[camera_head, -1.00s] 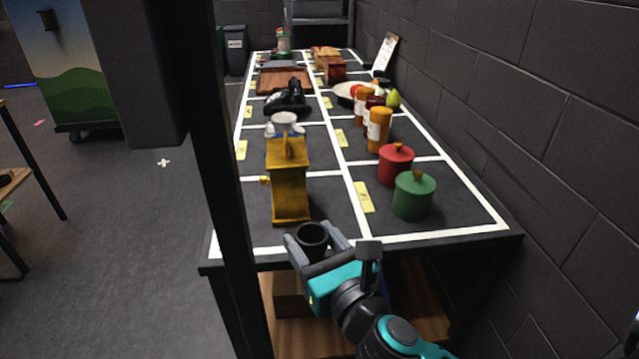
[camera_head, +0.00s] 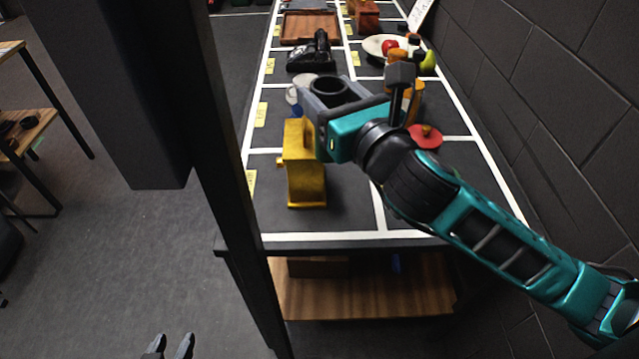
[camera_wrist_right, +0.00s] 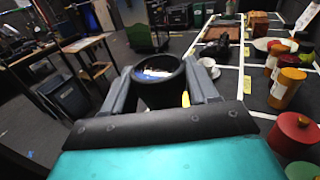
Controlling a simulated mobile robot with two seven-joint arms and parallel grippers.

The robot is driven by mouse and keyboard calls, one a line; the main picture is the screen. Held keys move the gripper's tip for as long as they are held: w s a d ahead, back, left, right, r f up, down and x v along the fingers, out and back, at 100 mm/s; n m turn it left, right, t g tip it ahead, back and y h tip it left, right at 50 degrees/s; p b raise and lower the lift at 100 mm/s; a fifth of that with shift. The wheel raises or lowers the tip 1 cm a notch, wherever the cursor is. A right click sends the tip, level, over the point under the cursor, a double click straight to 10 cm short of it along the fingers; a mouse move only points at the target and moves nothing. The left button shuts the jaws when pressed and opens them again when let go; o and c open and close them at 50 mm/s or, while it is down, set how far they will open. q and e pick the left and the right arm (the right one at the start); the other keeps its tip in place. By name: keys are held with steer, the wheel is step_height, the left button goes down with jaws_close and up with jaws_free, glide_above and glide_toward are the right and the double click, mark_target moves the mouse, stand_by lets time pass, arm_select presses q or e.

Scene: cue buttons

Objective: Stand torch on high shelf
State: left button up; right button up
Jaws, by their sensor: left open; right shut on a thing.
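My right gripper (camera_head: 338,92) is shut on a black, hollow-ended cylinder, which looks like the torch (camera_head: 318,99). It holds it roughly upright above the table, with the open round end up. In the right wrist view the torch (camera_wrist_right: 158,92) sits between both fingers, its round end facing the camera. My left gripper (camera_head: 168,350) is open and empty, low at the bottom edge of the head view, off the table's left side. I cannot tell which surface is the high shelf; a wooden shelf (camera_head: 360,297) shows under the table.
A yellow lantern-like box (camera_head: 305,180) stands just below the right gripper in the picture. A red lidded pot (camera_head: 426,137), a black telephone (camera_head: 310,55) and a plate (camera_head: 372,45) stand farther back. A brick wall (camera_head: 560,120) bounds the right. A wooden rack (camera_head: 28,135) stands at left.

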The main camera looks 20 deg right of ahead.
step_height(320, 180, down, 8)
steer(key=shift+r, duration=0.15)
steer(key=shift+f+b, duration=2.6)
steer(key=shift+f, duration=2.5)
steer(key=shift+f, duration=0.15)
steer(key=o, duration=0.9)
steer(key=shift+f, duration=0.1)
steer(key=o, duration=0.4)
steer(key=shift+o, duration=0.2)
